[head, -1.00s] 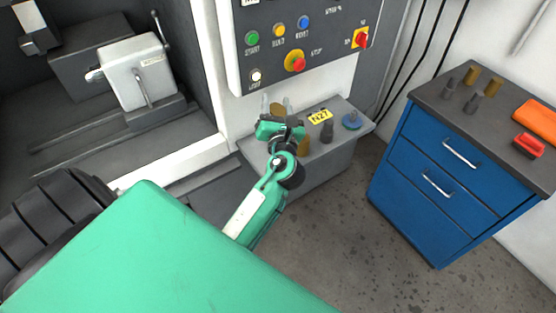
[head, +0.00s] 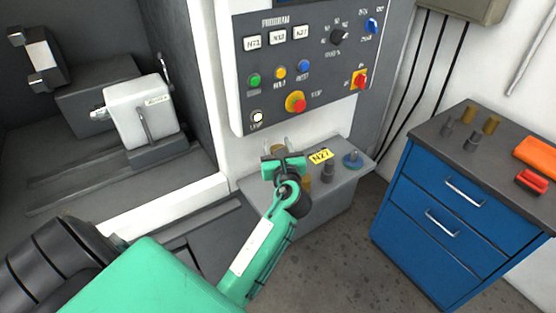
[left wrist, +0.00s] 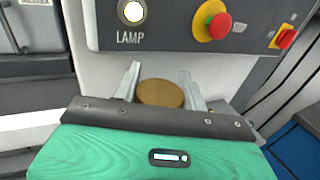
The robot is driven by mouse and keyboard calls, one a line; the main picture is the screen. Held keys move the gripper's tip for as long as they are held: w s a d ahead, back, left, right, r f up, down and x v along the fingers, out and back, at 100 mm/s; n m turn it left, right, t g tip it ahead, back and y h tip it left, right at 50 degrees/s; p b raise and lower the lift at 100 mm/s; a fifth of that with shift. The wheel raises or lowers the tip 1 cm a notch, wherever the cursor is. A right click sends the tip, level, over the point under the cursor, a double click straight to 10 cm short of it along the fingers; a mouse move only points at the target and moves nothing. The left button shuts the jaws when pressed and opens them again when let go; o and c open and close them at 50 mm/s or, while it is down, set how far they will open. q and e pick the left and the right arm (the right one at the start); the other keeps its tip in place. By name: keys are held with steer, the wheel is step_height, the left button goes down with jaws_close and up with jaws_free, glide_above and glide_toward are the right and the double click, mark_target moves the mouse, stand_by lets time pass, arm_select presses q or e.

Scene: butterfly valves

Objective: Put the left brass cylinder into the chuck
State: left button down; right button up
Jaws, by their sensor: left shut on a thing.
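My left gripper (head: 279,147) is shut on the left brass cylinder (left wrist: 160,94). In the left wrist view, the cylinder's round top shows between the two grey fingers. In the head view, the gripper is at the left end of the grey ledge; its green body hides most of the cylinder, so I cannot tell whether it touches the ledge. A second brass cylinder (head: 306,181) stands on the ledge, partly hidden by my arm. What appears to be the chuck (head: 38,62), dark with blocky jaws, is at the far left inside the machine. My right gripper is not in view.
The control panel (head: 320,62) overhangs just behind the ledge (head: 345,178). The ledge also holds a yellow N27 label (head: 321,156), a dark peg (head: 327,174) and a blue knob (head: 352,160). A white machine block (head: 140,118) stands right of the chuck. A blue cabinet (head: 440,205) is at right.

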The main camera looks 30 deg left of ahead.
arm_select(q)
steer(key=shift+f, duration=8.15)
steer(key=c, duration=1.2)
jaws_free()
steer(key=shift+f, duration=0.25)
steer(key=o, duration=0.4)
steer(key=shift+s, duration=0.1)
steer(key=shift+o, duration=0.2)
